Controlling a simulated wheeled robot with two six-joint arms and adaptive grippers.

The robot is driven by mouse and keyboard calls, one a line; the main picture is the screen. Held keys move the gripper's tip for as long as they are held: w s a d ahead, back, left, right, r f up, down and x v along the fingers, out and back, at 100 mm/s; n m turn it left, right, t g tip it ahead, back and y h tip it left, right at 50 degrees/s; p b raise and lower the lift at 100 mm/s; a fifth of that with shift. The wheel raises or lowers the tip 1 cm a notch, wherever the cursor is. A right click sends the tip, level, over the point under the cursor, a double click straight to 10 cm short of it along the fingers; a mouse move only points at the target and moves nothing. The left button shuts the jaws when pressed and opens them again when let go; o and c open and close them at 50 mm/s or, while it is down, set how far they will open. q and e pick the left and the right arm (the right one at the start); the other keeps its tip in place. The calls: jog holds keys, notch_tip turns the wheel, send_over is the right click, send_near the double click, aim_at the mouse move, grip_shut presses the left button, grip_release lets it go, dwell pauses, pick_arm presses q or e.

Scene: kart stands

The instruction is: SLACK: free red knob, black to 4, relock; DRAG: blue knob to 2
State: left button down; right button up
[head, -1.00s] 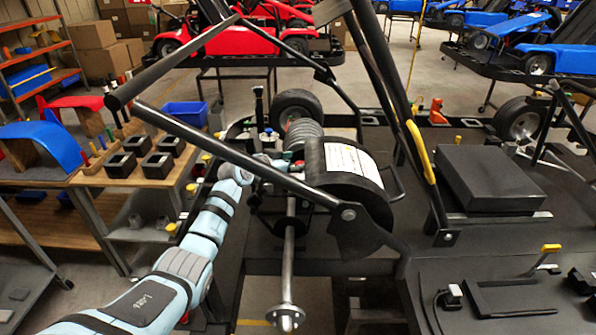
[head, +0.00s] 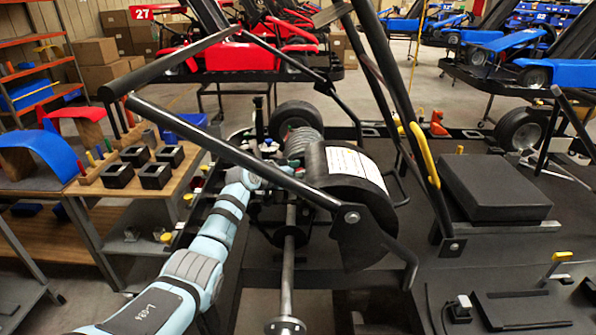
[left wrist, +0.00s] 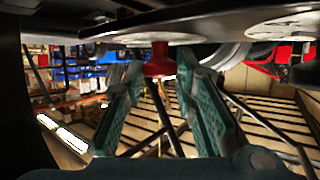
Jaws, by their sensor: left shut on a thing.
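My left gripper (left wrist: 158,68) has its green fingers closed in on either side of a red knob (left wrist: 158,60), under a dark panel. A pale round plate (left wrist: 150,37) sits just above the red knob. A second pale round plate (left wrist: 284,26) is on the panel to the right. In the head view my left arm reaches in behind the black bar of the kart frame, and its fingertips and the red knob are hidden there. I cannot make out the black knob, the blue knob or any setting numbers. My right gripper is in neither view.
A black drum with a white label (head: 345,165) and sloping black frame bars (head: 225,150) crowd the arm. A black box (head: 495,185) lies on the dark deck at right.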

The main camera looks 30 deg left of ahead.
pick_arm(q)
jog(key=n+y+p, duration=0.1)
jog(key=p, duration=0.1)
jog(key=n+y+p, duration=0.1)
jog(key=p, duration=0.2)
jog(key=n+y+p, duration=0.1)
jog(key=p, duration=0.1)
jog(key=shift+s+d+r+y+p, duration=0.1)
jog(key=shift+d+r+y+p, duration=0.2)
jog(key=shift+d+p, duration=0.1)
jog(key=shift+a+f+n+y, duration=0.15)
jog(key=shift+f+n+y, duration=0.15)
jog(key=shift+f, duration=0.05)
jog(key=shift+n+y+b, duration=0.3)
jog(key=shift+y+b, duration=0.1)
jog(key=shift+b, duration=0.05)
jog(key=c, duration=1.3)
grip_release()
jog(key=shift+c, duration=0.2)
jog(key=shift+r, duration=0.1)
jog(key=v, duration=1.2)
